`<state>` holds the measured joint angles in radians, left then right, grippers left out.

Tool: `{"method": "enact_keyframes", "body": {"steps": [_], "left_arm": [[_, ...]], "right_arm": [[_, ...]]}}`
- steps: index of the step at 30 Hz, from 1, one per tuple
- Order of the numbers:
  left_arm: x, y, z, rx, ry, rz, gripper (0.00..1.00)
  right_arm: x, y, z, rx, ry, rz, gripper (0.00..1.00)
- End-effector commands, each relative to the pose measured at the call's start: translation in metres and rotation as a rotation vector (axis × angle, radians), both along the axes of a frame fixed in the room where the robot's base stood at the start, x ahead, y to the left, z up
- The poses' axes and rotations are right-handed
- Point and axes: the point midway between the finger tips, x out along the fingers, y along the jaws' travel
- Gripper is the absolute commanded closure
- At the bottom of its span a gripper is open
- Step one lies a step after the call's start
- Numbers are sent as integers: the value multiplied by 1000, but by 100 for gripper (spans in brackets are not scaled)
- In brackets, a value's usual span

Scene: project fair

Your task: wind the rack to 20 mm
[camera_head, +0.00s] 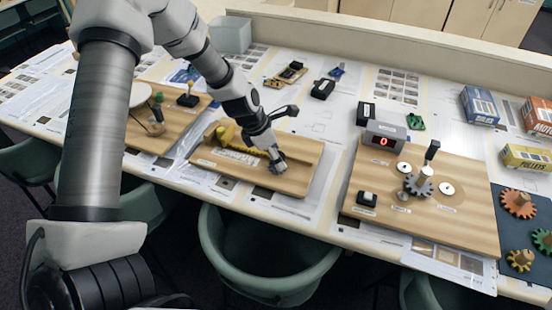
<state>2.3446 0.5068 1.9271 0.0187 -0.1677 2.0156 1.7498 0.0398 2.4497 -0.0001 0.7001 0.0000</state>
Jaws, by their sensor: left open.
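My left gripper (277,164) reaches down from the upper left over the right part of this board. It is open, with its fingertips low beside or around a small grey part that they largely hide; I cannot tell whether they touch it. My right gripper is not in view.
Right of it, another board (465,215) holds a grey gear (418,186), a black crank handle (431,152) and a display box (385,136) reading a red 0. A further board (150,137) lies left, partly behind my arm. Boxes and loose gears fill the right end; green chairs (265,262) stand in front.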

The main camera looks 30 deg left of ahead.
Motion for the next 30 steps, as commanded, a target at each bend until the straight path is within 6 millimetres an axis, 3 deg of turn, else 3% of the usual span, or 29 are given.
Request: {"method": "enact_keyframes", "body": {"steps": [3, 8, 9, 20, 30], "left_arm": [[0, 0, 1, 0, 0, -1, 33], [0, 0, 1, 0, 1, -1, 89], [-1, 0, 1, 0, 1, -1, 92], [-1, 0, -1, 0, 4, -33, 92], [-1, 0, -2, -3, 6, -217, 92]], "right_arm": [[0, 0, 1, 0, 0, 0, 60], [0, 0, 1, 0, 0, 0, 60], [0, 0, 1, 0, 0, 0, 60], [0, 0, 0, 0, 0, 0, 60], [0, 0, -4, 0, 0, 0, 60]]}}
